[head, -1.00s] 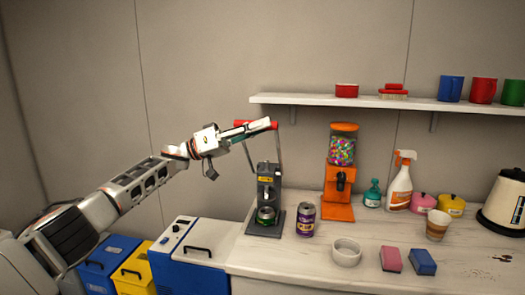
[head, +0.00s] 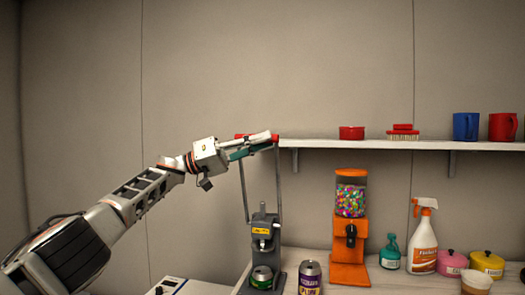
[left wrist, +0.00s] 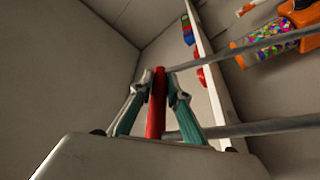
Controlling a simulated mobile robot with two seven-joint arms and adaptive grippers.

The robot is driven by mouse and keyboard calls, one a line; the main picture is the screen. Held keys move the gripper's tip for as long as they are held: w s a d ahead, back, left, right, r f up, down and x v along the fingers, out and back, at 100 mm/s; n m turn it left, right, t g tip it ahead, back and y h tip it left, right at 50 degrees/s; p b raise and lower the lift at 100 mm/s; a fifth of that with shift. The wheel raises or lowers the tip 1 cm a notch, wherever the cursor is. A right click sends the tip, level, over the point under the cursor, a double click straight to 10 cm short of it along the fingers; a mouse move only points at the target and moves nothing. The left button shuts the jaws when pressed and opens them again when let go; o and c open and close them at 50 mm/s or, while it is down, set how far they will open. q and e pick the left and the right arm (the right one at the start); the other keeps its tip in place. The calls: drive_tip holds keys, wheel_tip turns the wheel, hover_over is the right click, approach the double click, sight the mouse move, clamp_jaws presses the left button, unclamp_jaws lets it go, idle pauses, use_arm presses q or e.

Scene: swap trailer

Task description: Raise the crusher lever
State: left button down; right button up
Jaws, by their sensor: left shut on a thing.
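The can crusher (head: 264,238) is a dark grey stand on the counter. Its lever is two thin grey rods (head: 279,190) standing nearly upright, joined at the top by a red handle (head: 275,138). My left gripper (head: 262,144) is shut on that handle, high above the crusher body, and hides its middle. In the left wrist view the red handle (left wrist: 155,105) lies between my two teal-padded fingers. A green can (head: 262,277) sits in the crusher's base. My right gripper is not in view.
A shelf (head: 350,145) with red items and mugs is on the wall, close to the right of the handle. A purple can (head: 310,277) and an orange candy dispenser (head: 350,235) stand right of the crusher. The wall above is clear.

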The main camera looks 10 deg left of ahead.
use_arm(q)
drive_tip(key=r, duration=0.1)
drive_tip(key=s+r, duration=0.1)
drive_tip(key=r, duration=0.1)
drive_tip(key=shift+a+m, duration=0.2)
drive_tip(key=shift+m, duration=0.1)
drive_tip(key=shift+r, duration=0.1)
drive_tip(key=c, duration=1.9)
unclamp_jaws()
drive_tip(key=shift+w+a, duration=0.1)
drive_tip(key=f+v, duration=0.1)
drive_tip(key=v, duration=0.7)
drive_tip(key=w+f+v, duration=0.1)
drive_tip(key=v, duration=0.3)
drive_tip(key=shift+s+f, duration=0.1)
drive_tip(key=shift+f, duration=0.35)
drive_tip(key=shift+d+g, duration=0.2)
drive_tip(key=shift+g, duration=0.1)
